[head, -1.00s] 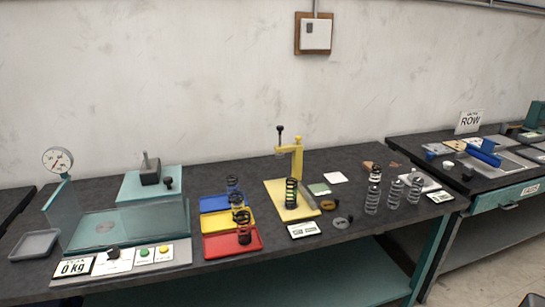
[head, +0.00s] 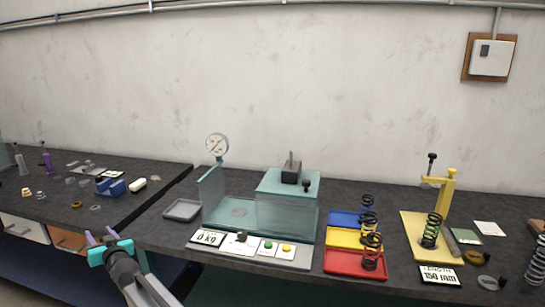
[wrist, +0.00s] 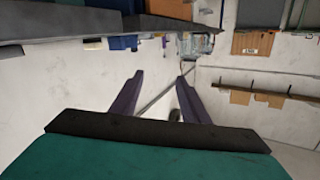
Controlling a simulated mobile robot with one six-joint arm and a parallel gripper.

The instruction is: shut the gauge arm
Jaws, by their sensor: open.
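The yellow gauge stand (head: 448,197) stands on the bench at the right of the head view. Its arm (head: 436,181) reaches left from the top of the post, and a black-knobbed lever (head: 432,157) rises from its end. A green-and-black coil spring (head: 431,232) stands upright on the yellow base, below the arm. A length display (head: 440,275) lies in front. My gripper (head: 101,238) is at the lower left, well away from the stand. Its two purple fingers are apart and empty; they also show in the wrist view (wrist: 160,80).
Blue, yellow and red trays (head: 340,262) with springs lie left of the stand. A grey tray (head: 182,210) is near the bench's left end.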

